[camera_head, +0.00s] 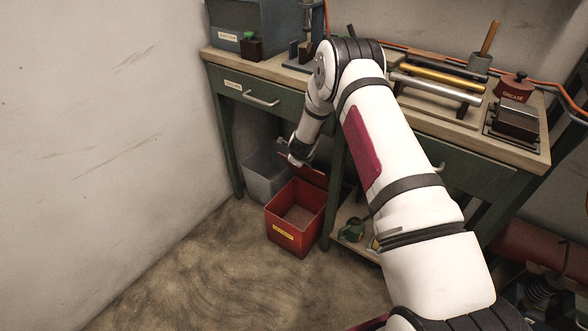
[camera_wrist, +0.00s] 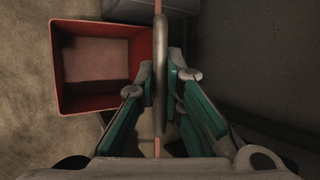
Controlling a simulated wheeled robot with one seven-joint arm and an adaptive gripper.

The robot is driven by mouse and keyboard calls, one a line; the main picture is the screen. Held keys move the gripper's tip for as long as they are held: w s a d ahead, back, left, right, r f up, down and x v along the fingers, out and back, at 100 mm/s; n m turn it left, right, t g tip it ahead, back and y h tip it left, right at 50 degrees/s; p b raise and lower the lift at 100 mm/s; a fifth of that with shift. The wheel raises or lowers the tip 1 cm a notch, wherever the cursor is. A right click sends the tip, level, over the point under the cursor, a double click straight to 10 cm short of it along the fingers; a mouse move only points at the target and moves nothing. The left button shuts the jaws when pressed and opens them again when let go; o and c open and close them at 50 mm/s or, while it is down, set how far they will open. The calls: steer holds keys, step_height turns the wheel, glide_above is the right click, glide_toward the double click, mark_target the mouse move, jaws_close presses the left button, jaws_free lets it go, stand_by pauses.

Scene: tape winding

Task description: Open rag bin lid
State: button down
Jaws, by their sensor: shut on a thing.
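The red rag bin (camera_head: 294,240), with a yellow label on its front, stands on the floor beside the bench leg. Its inside shows, and it also appears at the left in the wrist view (camera_wrist: 62,70). The red lid (camera_head: 308,173) is raised at the bin's back, swung up off the opening. In the wrist view the lid shows edge-on as a thin reddish strip (camera_wrist: 157,148). My gripper (camera_head: 294,160) is at the raised lid. In the wrist view its fingers (camera_wrist: 160,85) are closed around a grey loop-shaped handle (camera_wrist: 161,45) on the lid.
A grey bin (camera_head: 264,178) stands behind the red one, under the bench drawer (camera_head: 247,92). The bench (camera_head: 440,121) with tools and rollers is above and right. A lower shelf (camera_head: 352,212) holds small items. Open floor lies in front.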

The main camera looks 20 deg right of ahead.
steer(key=shift+w+d+r, duration=0.25)
steer(key=shift+w+d, duration=0.1)
steer(key=shift+d, duration=0.2)
steer(key=c, duration=1.7)
jaws_free()
steer(key=v, duration=1.2)
steer(key=shift+c, duration=0.5)
